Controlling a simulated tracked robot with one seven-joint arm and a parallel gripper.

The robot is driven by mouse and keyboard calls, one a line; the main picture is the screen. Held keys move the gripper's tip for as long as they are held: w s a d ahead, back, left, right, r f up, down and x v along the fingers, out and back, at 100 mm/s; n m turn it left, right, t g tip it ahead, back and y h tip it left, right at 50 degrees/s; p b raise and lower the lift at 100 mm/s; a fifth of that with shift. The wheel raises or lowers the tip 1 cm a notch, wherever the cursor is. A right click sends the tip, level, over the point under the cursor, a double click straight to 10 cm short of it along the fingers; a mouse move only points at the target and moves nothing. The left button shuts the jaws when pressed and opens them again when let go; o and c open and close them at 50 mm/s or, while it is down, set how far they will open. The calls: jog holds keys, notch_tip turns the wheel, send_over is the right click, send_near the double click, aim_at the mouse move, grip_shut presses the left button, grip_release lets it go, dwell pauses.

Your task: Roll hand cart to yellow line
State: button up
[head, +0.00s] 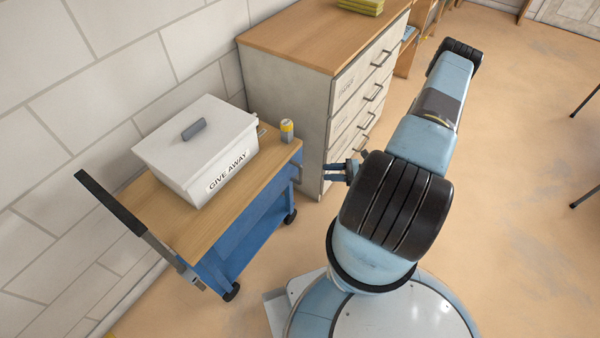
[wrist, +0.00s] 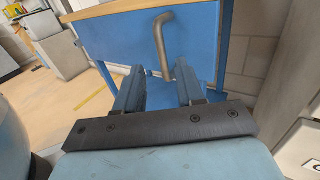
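The hand cart has a wooden top (head: 190,225), a blue body (head: 250,235), a black push bar (head: 108,200) at its left end and dark wheels. A white lidded box marked GIVE AWAY (head: 190,150) and a small yellow-and-grey can (head: 287,131) stand on it. My gripper (head: 335,172) is just off the cart's right end. In the wrist view my gripper (wrist: 159,75) is open, its fingers apart, facing the blue end panel (wrist: 115,40). A bent metal handle (wrist: 160,40) shows between the fingertips; I cannot tell whether they touch it. A yellow line (wrist: 93,105) crosses the floor beyond.
A grey drawer cabinet (head: 300,100) with a wooden top stands close behind the cart's right end. A block wall (head: 80,100) runs along the cart's far side. Open floor (head: 510,220) lies to the right, with dark thin legs at the edge.

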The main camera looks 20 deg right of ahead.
aim_at(301, 172)
jog(key=x, duration=1.1)
jog(key=shift+a, duration=0.1)
grip_shut()
